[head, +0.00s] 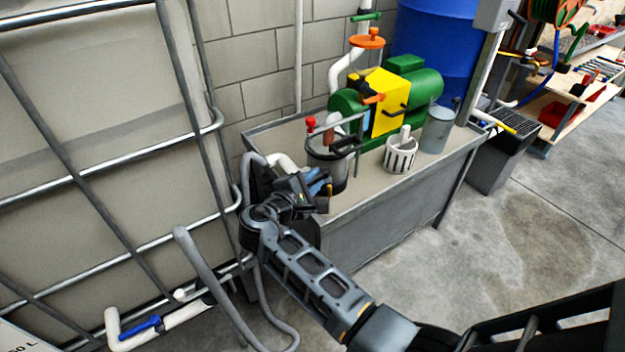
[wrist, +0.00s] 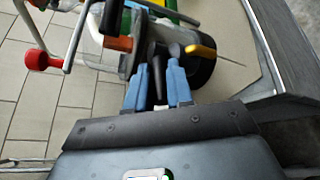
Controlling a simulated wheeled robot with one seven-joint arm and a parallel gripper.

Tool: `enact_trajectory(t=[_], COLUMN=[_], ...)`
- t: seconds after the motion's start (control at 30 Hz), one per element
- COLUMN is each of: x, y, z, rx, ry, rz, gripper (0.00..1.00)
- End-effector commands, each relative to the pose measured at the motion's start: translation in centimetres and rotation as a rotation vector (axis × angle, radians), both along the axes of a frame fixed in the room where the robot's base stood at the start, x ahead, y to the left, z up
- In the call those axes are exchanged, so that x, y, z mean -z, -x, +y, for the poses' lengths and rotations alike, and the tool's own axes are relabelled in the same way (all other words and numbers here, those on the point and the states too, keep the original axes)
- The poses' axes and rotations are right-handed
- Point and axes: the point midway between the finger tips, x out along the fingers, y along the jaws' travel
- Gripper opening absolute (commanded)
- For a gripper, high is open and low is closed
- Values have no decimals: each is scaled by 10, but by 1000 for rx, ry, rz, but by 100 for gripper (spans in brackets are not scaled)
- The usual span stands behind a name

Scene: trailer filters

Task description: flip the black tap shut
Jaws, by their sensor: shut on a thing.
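My gripper (head: 318,184) is at the near left end of the bench, against the filter housing (head: 340,160) with its black top. In the wrist view the two blue fingertips of my gripper (wrist: 157,85) stand on either side of a narrow black tap handle (wrist: 156,72) and grip it. The handle points toward the gripper. The tap's body is partly hidden behind the fingers, and in the head view my gripper covers the handle.
A yellow lever (wrist: 200,50) and an orange part (wrist: 118,43) sit close by the fingers. A green and yellow pump (head: 385,100), a white basket (head: 400,152) and a grey bucket (head: 437,130) stand farther right. A caged tank fills the left.

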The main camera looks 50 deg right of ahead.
Motion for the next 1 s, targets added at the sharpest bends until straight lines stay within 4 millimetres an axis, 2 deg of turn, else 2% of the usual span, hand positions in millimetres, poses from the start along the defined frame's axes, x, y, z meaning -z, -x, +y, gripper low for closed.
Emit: enact_trajectory(t=[0.23, 0.5, 0.8, 0.83, 1.0], x=[0, 1, 0, 0, 0], y=[-1, -6, -6, -6, -6], z=[0, -1, -1, -1, -1], rx=[14, 134, 145, 144, 144], ry=[-1, 0, -1, 0, 0], rz=[1, 1, 1, 1, 1], gripper=[0, 0, 0, 22, 38])
